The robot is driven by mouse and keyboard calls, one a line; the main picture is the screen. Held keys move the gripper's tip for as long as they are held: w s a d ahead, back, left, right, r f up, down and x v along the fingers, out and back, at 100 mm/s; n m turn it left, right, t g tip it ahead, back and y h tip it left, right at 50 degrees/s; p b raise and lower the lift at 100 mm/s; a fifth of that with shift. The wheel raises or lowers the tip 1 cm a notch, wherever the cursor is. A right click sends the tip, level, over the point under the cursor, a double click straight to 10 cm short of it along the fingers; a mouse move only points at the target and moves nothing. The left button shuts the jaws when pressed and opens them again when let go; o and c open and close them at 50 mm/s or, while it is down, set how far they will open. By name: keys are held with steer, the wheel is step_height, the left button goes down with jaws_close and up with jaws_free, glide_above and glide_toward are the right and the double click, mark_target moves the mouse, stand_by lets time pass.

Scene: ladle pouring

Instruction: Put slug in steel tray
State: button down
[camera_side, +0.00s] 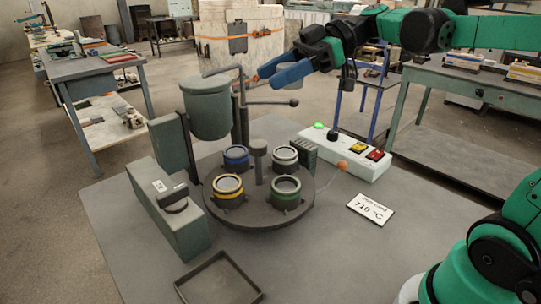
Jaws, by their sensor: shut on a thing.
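The steel tray (199,269) is a shallow, dark-rimmed square tray at the front of the grey table, and it looks empty. My gripper (270,78), with blue fingers, is in the air above the back of the table, to the right of the grey pot. It points left and is shut, high above and well away from the tray. What it grips is mostly hidden between the fingers; I take it to be the slug, as no loose slug shows elsewhere.
A round turntable (250,212) carries several ringed cups around a central post. The grey pot (207,112), a lever with a ball end (294,102) and a grey box (180,225) stand around it. A white control box (345,152) and a sign (370,209) are at the right.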

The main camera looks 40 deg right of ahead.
mark_target(277, 190)
step_height(277, 190, down, 19)
steer(key=shift+r, duration=0.1)
stand_by(0.5)
steer(key=shift+c, duration=1.4)
jaws_free()
steer(key=shift+o, duration=0.5)
steer(key=shift+v, duration=2.75)
